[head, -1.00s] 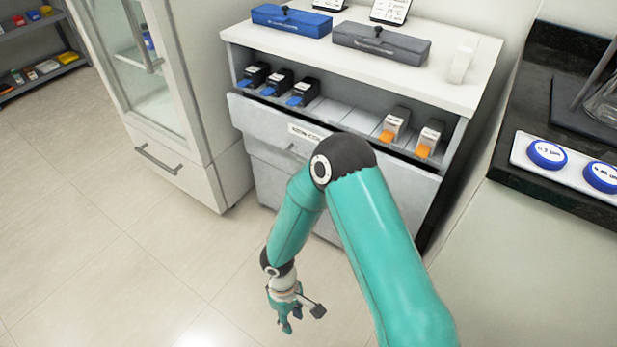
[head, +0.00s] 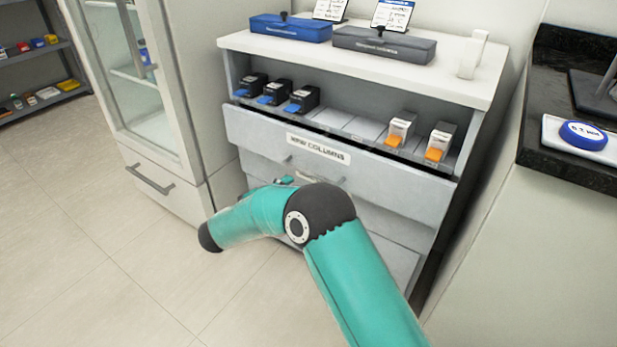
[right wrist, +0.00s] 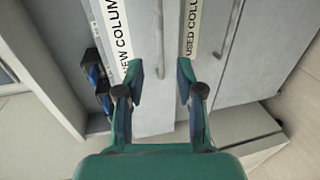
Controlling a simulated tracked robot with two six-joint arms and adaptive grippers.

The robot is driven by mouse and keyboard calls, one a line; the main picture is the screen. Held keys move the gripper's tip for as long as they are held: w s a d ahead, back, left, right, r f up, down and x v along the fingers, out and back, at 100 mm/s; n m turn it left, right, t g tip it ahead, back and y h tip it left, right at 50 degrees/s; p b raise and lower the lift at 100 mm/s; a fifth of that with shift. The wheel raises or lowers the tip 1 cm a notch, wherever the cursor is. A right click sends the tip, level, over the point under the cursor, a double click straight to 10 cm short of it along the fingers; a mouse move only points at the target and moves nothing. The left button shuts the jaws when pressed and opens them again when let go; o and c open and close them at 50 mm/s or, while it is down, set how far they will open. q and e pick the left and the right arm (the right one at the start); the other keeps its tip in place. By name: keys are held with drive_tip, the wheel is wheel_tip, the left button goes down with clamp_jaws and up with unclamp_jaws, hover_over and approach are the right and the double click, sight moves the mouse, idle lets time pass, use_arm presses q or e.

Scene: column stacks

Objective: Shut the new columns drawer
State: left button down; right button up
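The new columns drawer (head: 380,178) is a grey front labelled NEW COLUMNS, just under the cabinet's open shelf. A dark gap along its top edge shows it standing slightly out. Its label also shows in the right wrist view (right wrist: 117,35), with the bar handle (right wrist: 160,40) to the right of it. My right gripper (right wrist: 160,76) is open and empty, its fingers pointing at the drawer fronts around the lower end of that handle; I cannot tell whether they touch. In the head view my right forearm hides most of the gripper. My left gripper is not in view.
A drawer labelled USED COLUMNS (right wrist: 192,30) is below. Black boxes with blue tabs (head: 272,93) and white boxes with orange tabs (head: 400,130) stand on the shelf. A glass-door cabinet (head: 165,120) is at left, a dark counter (head: 575,165) at right. The floor in front is free.

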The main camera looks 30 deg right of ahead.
sight(309, 172)
drive_tip(key=b+x, duration=0.2)
drive_tip(key=x, duration=0.9)
drive_tip(key=shift+w+d+f, duration=0.1)
drive_tip(key=shift+d, duration=0.25)
clamp_jaws()
